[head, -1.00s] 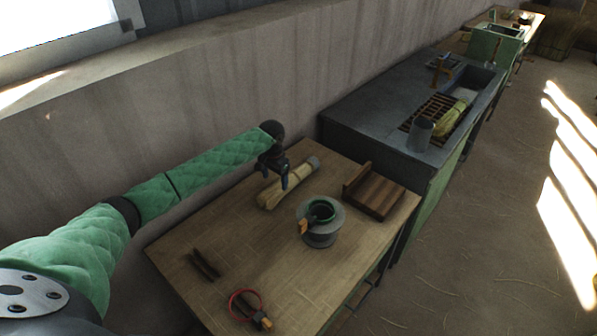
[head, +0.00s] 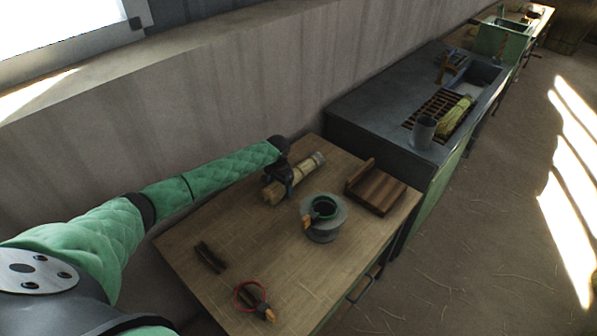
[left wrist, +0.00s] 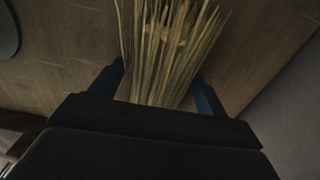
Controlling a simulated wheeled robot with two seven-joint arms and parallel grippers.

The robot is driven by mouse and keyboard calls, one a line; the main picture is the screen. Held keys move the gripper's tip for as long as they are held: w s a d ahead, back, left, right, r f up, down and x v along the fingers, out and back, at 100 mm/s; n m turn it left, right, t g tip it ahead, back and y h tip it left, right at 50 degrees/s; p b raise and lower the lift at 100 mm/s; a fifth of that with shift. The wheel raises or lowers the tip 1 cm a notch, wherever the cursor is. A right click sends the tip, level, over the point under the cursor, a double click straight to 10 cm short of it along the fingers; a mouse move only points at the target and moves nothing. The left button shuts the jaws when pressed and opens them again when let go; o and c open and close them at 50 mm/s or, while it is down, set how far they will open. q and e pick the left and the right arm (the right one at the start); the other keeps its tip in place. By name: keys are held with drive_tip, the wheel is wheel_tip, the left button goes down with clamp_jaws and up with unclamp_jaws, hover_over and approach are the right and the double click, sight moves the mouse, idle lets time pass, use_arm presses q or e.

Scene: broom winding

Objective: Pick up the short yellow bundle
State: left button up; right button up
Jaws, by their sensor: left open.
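The short yellow bundle (head: 305,171) lies on the wooden table near the wall, with a grey band round its far end. My left gripper (head: 279,183) is lowered over the bundle from above. In the left wrist view the bundle's straw (left wrist: 165,50) lies between the two open blue fingers (left wrist: 160,85), with a gap visible at the right finger. The gripper hides part of the bundle in the head view. My right gripper is in neither view.
A grey spool with green winding (head: 323,217) stands close in front of the bundle. A wooden block stand (head: 378,192) is to the right. Dark sticks (head: 210,257) and a red ring (head: 250,295) lie nearer. A dark sink counter (head: 375,110) adjoins; bare tabletop lies at front left.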

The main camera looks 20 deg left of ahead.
use_arm(q)
drive_tip(key=shift+f, duration=0.25)
drive_tip(key=c, duration=1.1)
drive_tip(key=shift+r, duration=0.1)
